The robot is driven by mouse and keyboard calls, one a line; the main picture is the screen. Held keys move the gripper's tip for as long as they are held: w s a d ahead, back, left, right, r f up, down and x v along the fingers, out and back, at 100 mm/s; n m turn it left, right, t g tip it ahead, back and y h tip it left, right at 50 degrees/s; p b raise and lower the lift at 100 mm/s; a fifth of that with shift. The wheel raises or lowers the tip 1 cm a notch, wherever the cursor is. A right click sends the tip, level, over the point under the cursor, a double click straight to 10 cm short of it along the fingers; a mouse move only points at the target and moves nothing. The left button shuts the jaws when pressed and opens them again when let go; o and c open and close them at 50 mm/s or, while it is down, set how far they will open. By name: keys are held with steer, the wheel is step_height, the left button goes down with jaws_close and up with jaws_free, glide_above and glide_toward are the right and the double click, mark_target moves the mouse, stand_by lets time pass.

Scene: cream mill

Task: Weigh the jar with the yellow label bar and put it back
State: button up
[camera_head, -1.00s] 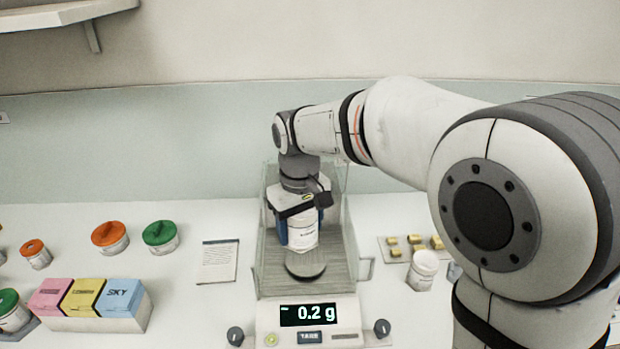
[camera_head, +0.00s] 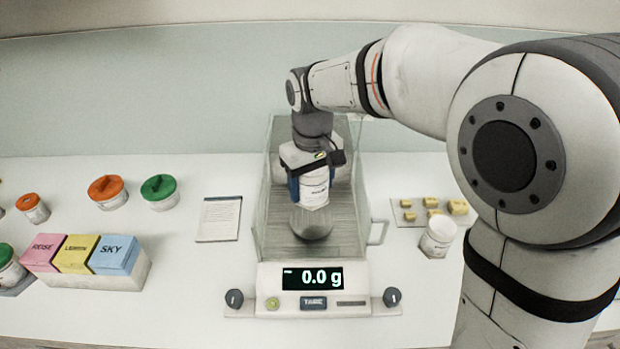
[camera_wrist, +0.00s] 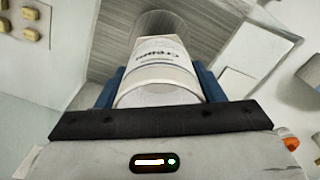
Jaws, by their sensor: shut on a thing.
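My gripper (camera_head: 312,190) is shut on a white jar (camera_head: 316,192), with one blue finger on each side of it. The jar also shows in the wrist view (camera_wrist: 160,78), with dark lettering on its label; I cannot see a yellow bar. The jar is inside the clear-walled balance (camera_head: 262,215), with the round grey pan (camera_head: 311,225) showing below it in the head view. The jar appears held clear of the pan, but the exact gap is hard to tell. The balance display (camera_head: 313,278) reads 0.0 g, with a small mark before the digits.
Glass walls stand close on both sides of my gripper. A white jar (camera_head: 438,236) and several yellow blocks (camera_head: 432,202) are at the right. A paper sheet (camera_head: 219,219), orange-lidded jar (camera_head: 108,190), green-lidded jar (camera_head: 159,191) and coloured label box (camera_head: 95,280) are at the left.

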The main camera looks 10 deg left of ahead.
mark_target(311, 220)
steer(key=shift+f+b, duration=2.15)
steer(key=shift+f, duration=1.4)
steer(key=shift+f, duration=0.25)
steer(key=o, duration=1.1)
steer(key=shift+c, duration=0.2)
steer(key=shift+r, duration=0.1)
